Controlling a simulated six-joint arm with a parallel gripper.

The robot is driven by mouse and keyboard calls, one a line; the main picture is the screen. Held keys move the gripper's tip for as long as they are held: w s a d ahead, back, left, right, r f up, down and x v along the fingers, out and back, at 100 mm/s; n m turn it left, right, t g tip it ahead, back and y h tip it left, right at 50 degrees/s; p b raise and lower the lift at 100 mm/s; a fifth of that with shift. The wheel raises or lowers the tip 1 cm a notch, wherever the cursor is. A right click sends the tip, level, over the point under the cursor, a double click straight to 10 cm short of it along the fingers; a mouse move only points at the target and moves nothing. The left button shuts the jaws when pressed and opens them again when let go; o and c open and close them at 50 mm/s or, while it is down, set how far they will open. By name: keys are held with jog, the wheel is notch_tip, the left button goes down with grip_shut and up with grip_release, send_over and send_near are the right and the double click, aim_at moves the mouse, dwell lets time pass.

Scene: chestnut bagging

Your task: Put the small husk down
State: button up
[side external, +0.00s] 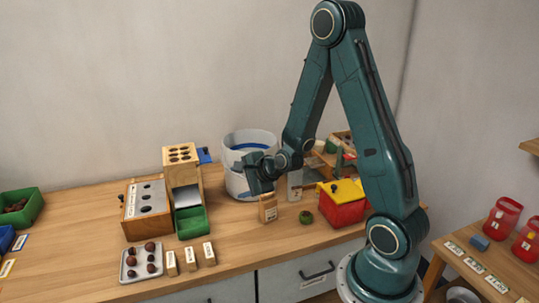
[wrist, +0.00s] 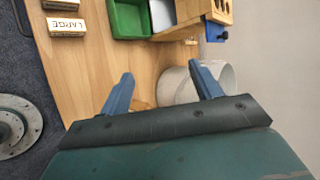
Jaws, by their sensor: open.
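A small round green thing (side external: 306,217), which looks like a husk, lies on the table in front of the red box. It is apart from my gripper and I cannot tell its size class. My gripper (side external: 263,188) is open, just above a small tan labelled box (side external: 268,209), in front of the white bucket. In the wrist view the two blue fingers of my gripper (wrist: 163,87) stand wide apart with nothing held between them. A tan edge, perhaps the box, shows low beside the left finger.
The white bucket (side external: 238,185) stands behind my gripper. A red box with a yellow lid (side external: 342,212) is to the right. A green tray (side external: 192,224) and wooden stand are left. A plate of chestnuts (side external: 130,273) and labelled blocks (side external: 190,257) are at the front.

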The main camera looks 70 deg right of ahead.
jog(key=s+a+r+n+g+y, duration=0.2)
jog(key=s+a+r+n, duration=0.5)
jog(key=a+r+n, duration=0.6)
jog(key=s+a+r+n+g, duration=0.1)
jog(key=s+r+n, duration=0.1)
jog(key=s+n, duration=0.3)
jog(key=s+a+r+n+g, duration=0.1)
jog(key=s+r+n, duration=0.2)
jog(key=s+n, duration=0.3)
jog(key=s, duration=0.4)
jog(key=shift+s+r+g+y, duration=0.15)
jog(key=shift+s+g+y, duration=0.15)
jog(key=shift+s, duration=0.05)
